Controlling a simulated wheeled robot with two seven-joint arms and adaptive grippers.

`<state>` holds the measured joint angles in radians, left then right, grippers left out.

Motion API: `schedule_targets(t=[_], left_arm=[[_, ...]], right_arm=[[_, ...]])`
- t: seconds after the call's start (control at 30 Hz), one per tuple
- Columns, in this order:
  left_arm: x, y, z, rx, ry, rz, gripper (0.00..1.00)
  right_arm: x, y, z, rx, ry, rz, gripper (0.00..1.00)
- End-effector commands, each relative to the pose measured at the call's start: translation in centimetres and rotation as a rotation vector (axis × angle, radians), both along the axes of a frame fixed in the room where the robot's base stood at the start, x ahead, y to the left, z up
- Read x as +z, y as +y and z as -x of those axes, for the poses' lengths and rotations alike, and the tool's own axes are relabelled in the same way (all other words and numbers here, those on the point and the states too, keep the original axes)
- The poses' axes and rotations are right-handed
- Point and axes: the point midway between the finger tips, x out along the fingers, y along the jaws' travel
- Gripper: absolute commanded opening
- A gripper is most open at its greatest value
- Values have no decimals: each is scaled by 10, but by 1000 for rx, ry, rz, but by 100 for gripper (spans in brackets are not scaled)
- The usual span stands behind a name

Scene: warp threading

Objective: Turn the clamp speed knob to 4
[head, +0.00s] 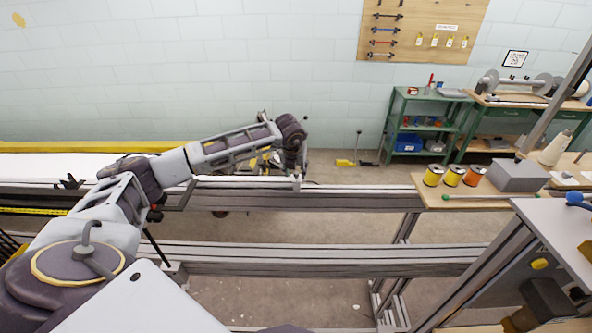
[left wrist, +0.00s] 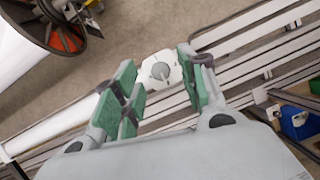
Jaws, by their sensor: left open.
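A grey round knob (left wrist: 160,71) with a raised pointer ridge sits on a white plate (left wrist: 150,60) in the left wrist view. It is probably the clamp speed knob. No numbers on the plate can be read. My left gripper (left wrist: 158,85) is open and empty. Its green-padded fingers stand either side of the knob in that picture, and the knob appears beyond the fingertips, apart from them. In the head view my left gripper (head: 297,172) hangs down by the rear frame rail, and the knob cannot be made out there. My right gripper is not in view.
Grey metal rails (head: 330,199) run across below the left arm. A wooden shelf (head: 476,200) with several thread spools and a grey box (head: 518,175) is at the right. In the wrist view, a large white roll (left wrist: 20,45) is upper left and a blue bin (left wrist: 297,122) right.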

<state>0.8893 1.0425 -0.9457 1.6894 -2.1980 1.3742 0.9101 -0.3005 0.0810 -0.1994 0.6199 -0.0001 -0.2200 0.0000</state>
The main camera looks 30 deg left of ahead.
Motion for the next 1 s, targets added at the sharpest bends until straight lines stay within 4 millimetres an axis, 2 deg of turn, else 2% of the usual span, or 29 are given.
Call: schedule_targets(t=[0.17, 0.47, 0.8, 1.0], left_arm=[[-8, 1, -2, 0, 2, 0, 42], [-9, 1, -3, -1, 1, 0, 42], [-9, 1, -3, 0, 1, -1, 0], [-9, 1, -3, -3, 1, 0, 0]], right_arm=[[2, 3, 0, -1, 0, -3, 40], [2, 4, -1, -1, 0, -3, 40], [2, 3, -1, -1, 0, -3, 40], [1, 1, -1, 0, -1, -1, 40]])
